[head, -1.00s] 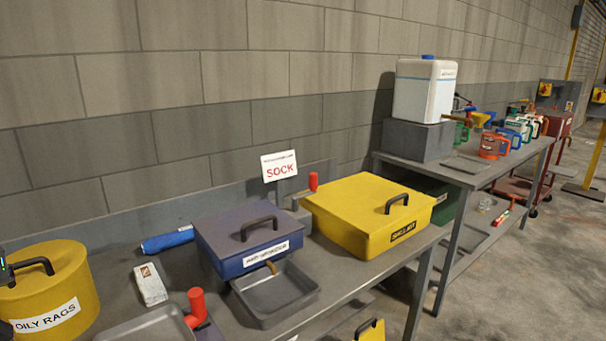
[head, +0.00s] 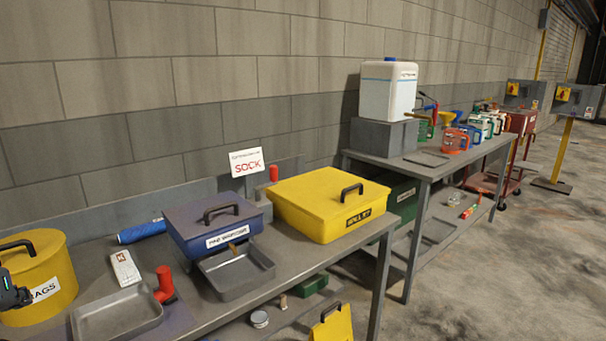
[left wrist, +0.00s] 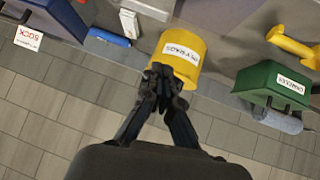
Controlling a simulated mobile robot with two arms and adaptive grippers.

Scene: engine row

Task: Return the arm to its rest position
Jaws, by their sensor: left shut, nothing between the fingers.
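My left gripper (left wrist: 164,88) is shut and empty in the left wrist view, with its fingertips in front of the yellow oily rags can (left wrist: 185,55). I cannot tell whether it touches the can. In the head view a dark part of the left gripper (head: 10,294) shows at the left edge, beside the yellow can (head: 42,275) with its black handle. My right gripper is in neither view.
On the bench stand a blue box (head: 212,225), a yellow spill kit box (head: 328,205) and a grey tray (head: 118,316). A blue roll (head: 142,232) lies near the wall. A green box (left wrist: 275,85) stands beside the can. Open floor (head: 470,270) lies to the right.

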